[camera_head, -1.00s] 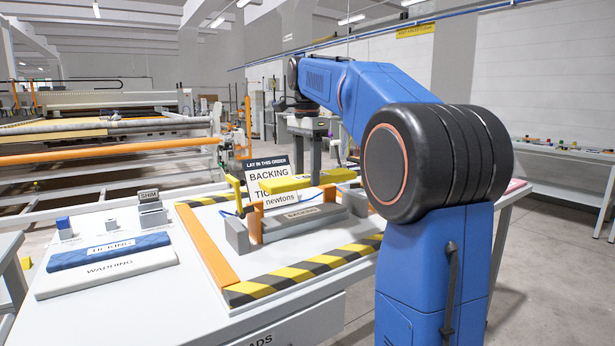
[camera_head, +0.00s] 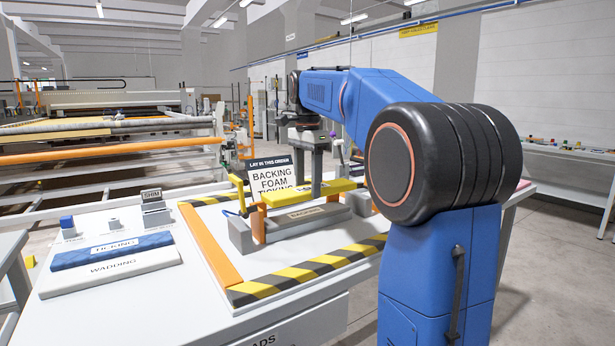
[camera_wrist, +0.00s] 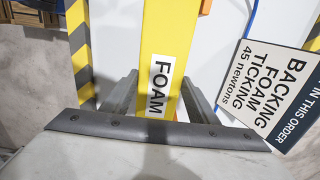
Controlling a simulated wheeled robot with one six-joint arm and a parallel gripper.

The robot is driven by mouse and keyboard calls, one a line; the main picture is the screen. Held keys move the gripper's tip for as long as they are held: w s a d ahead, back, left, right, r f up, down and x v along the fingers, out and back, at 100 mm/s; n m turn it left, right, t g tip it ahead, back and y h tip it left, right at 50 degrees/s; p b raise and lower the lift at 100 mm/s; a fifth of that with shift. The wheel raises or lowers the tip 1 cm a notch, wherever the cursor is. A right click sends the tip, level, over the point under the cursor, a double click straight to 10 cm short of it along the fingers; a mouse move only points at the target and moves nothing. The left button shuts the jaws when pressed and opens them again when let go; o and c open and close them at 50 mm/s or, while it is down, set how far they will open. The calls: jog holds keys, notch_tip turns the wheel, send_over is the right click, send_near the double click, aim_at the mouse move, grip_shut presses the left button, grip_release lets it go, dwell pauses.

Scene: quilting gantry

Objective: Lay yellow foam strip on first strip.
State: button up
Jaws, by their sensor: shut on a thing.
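The yellow foam strip (camera_head: 337,188) is held in my gripper (camera_head: 316,192), lengthwise above the grey first strip marked BACKING (camera_head: 305,213). In the wrist view the foam strip (camera_wrist: 165,40), with its FOAM label, runs between the two fingers of my gripper (camera_wrist: 160,100). In the head view the foam is roughly parallel to the backing strip and close over it. I cannot tell whether they touch. The backing strip lies between grey end blocks (camera_head: 241,235) with an orange post (camera_head: 258,224) at its near end. The backing strip is hidden in the wrist view.
A sign (camera_head: 270,178) lists backing, foam, ticking. A blue ticking strip (camera_head: 110,250) and a white wadding strip (camera_head: 110,268) lie at left beside small blocks. An orange bar (camera_head: 210,245) and striped edging (camera_head: 305,272) border the work area. A yellow-topped post (camera_head: 238,190) stands behind the end block.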

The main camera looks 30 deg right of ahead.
jog(key=shift+f, duration=2.5)
jog(key=shift+w+a+f, duration=0.1)
jog(key=shift+w+a, duration=0.45)
jog(key=shift+a, duration=0.15)
jog(key=o, duration=1.1)
notch_tip(320, 180, up, 17)
jog(key=shift+r, duration=0.2)
